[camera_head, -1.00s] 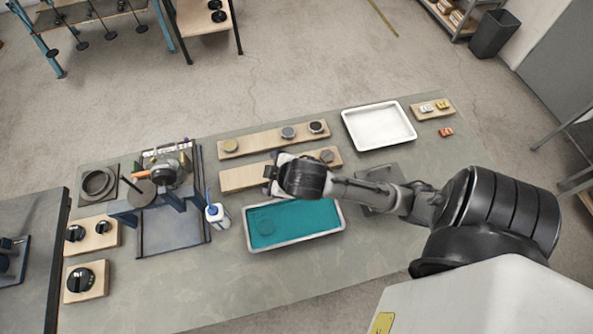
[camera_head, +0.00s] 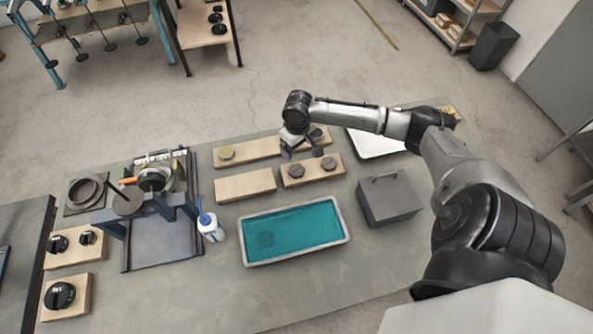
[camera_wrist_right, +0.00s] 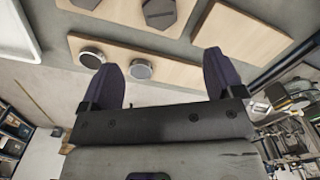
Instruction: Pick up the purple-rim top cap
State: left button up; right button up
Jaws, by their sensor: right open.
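My right gripper (camera_head: 303,151) is open and empty above the back cap board, its fingers pointing down. In the right wrist view it also shows (camera_wrist_right: 160,62), and a round grey cap (camera_wrist_right: 140,69) appears between its two fingers, apart from them. A second round cap (camera_wrist_right: 92,57) sits beside the left finger. In the head view one round cap (camera_head: 316,132) shows behind the gripper, and the other is hidden by it. I cannot make out a purple rim on any cap. My left gripper is not in view.
In front, a board holds two dark hexagonal caps (camera_head: 297,171), next to a bare board (camera_head: 245,186). Nearer are a teal-lined tray (camera_head: 246,236), a white bottle (camera_head: 211,229) and a grey box (camera_head: 390,201). A white tray (camera_head: 366,149) is partly behind my arm.

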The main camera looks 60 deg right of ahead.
aim_at(297, 170)
notch_tip(297, 170, down, 14)
jog(key=shift+r+b, duration=0.15)
jog(key=shift+b, duration=0.15)
dwell(0.5)
jog(key=c, duration=1.2)
